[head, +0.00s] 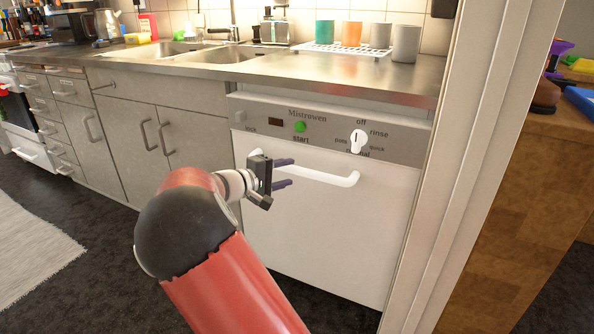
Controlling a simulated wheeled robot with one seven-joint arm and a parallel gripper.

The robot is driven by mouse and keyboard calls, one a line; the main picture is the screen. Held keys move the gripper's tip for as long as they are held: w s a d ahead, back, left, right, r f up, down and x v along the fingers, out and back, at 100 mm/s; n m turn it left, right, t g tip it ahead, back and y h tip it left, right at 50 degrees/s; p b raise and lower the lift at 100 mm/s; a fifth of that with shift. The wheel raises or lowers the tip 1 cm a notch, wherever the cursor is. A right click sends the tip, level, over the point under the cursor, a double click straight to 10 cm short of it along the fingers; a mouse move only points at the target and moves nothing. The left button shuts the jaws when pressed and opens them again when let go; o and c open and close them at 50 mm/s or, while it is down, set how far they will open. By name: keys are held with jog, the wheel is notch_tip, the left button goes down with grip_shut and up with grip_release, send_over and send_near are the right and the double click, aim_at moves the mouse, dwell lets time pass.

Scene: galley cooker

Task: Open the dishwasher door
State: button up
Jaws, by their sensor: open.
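The dishwasher door (330,238) is a white front panel under the counter, and it looks shut. Its white bar handle (325,179) runs across the upper part of the door. Above it is a grey control panel (331,128) with a green start button, a dark display and a white dial. My gripper (288,173) is open, its two dark fingers pointing right, in front of the left part of the handle. Its body hides the handle's left end in part. I cannot tell whether the fingers touch the handle.
Grey cabinets (128,140) stand left of the dishwasher. A pale door frame (462,180) rises close on its right. Cups (352,35) stand on a white rack on the steel counter (330,72). A rug (30,250) lies on the dark floor at left.

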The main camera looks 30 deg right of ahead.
aim_at(293, 171)
jog(key=shift+x, duration=2.25)
jog(key=shift+c, duration=0.4)
grip_shut()
